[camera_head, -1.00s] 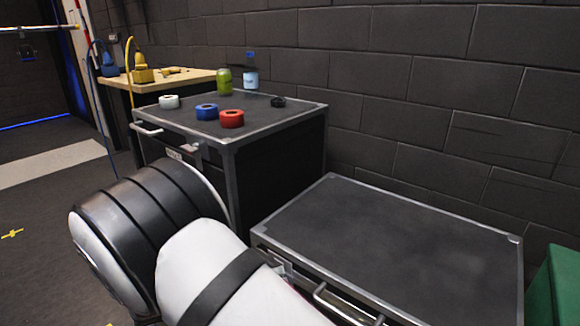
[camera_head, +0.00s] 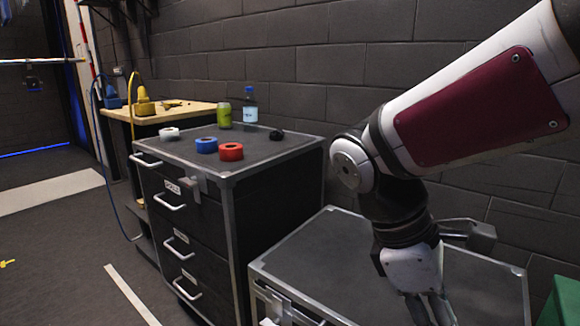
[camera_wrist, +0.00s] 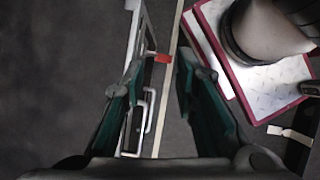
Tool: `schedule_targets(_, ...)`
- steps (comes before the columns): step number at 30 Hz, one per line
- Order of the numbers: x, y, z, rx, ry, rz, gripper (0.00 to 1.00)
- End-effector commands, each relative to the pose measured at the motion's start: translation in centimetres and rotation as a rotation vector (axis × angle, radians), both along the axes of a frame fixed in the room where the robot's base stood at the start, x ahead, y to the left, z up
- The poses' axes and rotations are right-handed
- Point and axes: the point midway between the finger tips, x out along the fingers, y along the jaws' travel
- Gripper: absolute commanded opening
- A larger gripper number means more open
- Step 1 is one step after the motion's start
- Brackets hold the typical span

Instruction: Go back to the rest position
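My arm reaches across the right of the head view, and my gripper (camera_head: 427,308) hangs pointing down in front of the low dark cabinet top (camera_head: 335,255). In the wrist view the two green-padded fingers of my gripper (camera_wrist: 157,85) are spread apart with nothing between them. On the taller drawer cabinet (camera_head: 262,158) stand a white button (camera_head: 169,133), a blue button (camera_head: 207,145), a red button (camera_head: 231,152) and a black button (camera_head: 276,134). My gripper is well to the right of them and lower.
A green can (camera_head: 224,115) and a blue-capped bottle (camera_head: 250,104) stand at the back of the taller cabinet. A wooden bench (camera_head: 185,104) is behind it. A green box (camera_head: 562,300) is at the lower right. Open floor (camera_head: 55,240) lies to the left.

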Motion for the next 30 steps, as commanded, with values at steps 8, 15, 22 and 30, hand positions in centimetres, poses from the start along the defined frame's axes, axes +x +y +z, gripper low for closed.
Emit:
schedule_targets(8, -7.6, -1.3, 1.0, 0.164, -0.231, -0.483, 0.27)
schedule_targets(15, -11.6, -0.7, 0.5, 0.263, -0.362, -0.794, 0.27)
schedule_targets(22, -13.9, 0.2, -0.2, 0.332, -0.448, -1.008, 0.27)
schedule_targets(30, -13.4, 0.3, 3.5, 0.356, -0.487, -1.024, 0.27)
